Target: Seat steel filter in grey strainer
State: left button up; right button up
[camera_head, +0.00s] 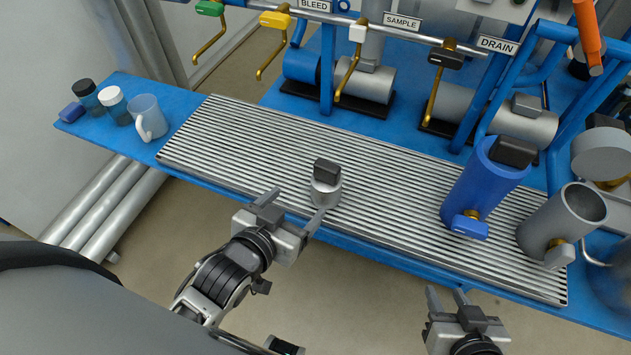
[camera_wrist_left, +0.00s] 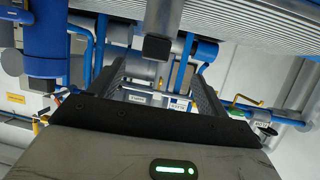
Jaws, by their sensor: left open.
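The steel filter (camera_head: 325,191), a short silver cylinder with a black block handle (camera_head: 326,171), stands upright on the ribbed grey rack. It also shows upside down in the left wrist view (camera_wrist_left: 163,18), its black handle (camera_wrist_left: 156,47) beyond the finger gap. The grey strainer (camera_head: 553,222), an open-topped cylinder with a small fitting on its side, stands at the rack's right end. My left gripper (camera_head: 294,205) is open and empty, just left of and in front of the filter, apparently not gripping it. My right gripper (camera_head: 447,294) is open and empty in front of the bench.
A blue cylinder (camera_head: 479,184) with a black block on top stands left of the strainer. A mug (camera_head: 148,119) and small jars (camera_head: 112,102) sit at the bench's left end. Pipes and valve handles (camera_head: 347,78) stand behind. The rack's left half (camera_head: 230,140) is clear.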

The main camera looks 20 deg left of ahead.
aim_at(322, 178)
pick_arm(q)
jog(key=x, duration=0.9)
jog(key=shift+w+d+f+b, duration=0.1)
jog(key=shift+w+f+b, duration=0.05)
jog(key=shift+w+b, duration=0.2)
jog(key=shift+d+b+x, duration=0.1)
jog(key=shift+b+x, duration=0.05)
jog(key=shift+x, duration=1.3)
jog(key=shift+d+b+x, duration=0.15)
jog(key=shift+x, duration=1.3)
jog(key=shift+c, duration=0.4)
jog(key=c, duration=1)
